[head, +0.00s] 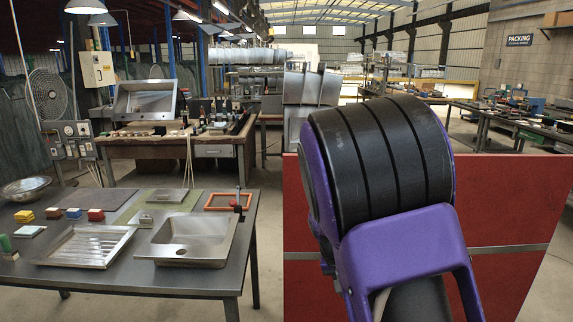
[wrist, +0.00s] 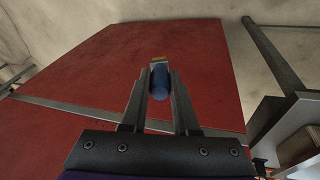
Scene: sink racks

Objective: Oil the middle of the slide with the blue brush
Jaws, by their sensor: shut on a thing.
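My gripper (wrist: 160,76) is shut on the blue brush (wrist: 160,84) in the wrist view. The brush's blue handle sits between the two fingers, and a small yellowish end shows past the fingertips. Beyond it is a large red panel (wrist: 200,55). A grey metal strip (wrist: 60,106) crosses the panel and passes behind the fingers; it looks like the slide. In the head view the strip (head: 510,249) shows at the right on the red panel (head: 520,200). My purple and black arm hides its middle, the gripper and the brush there. I cannot tell whether the brush touches anything.
At left a metal table (head: 130,280) holds a sink basin (head: 186,240), a ribbed drain tray (head: 88,245), coloured blocks (head: 96,214), an orange frame (head: 229,208) and a metal bowl (head: 25,187). A wooden bench (head: 160,150) stands behind. Open floor shows around the panel.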

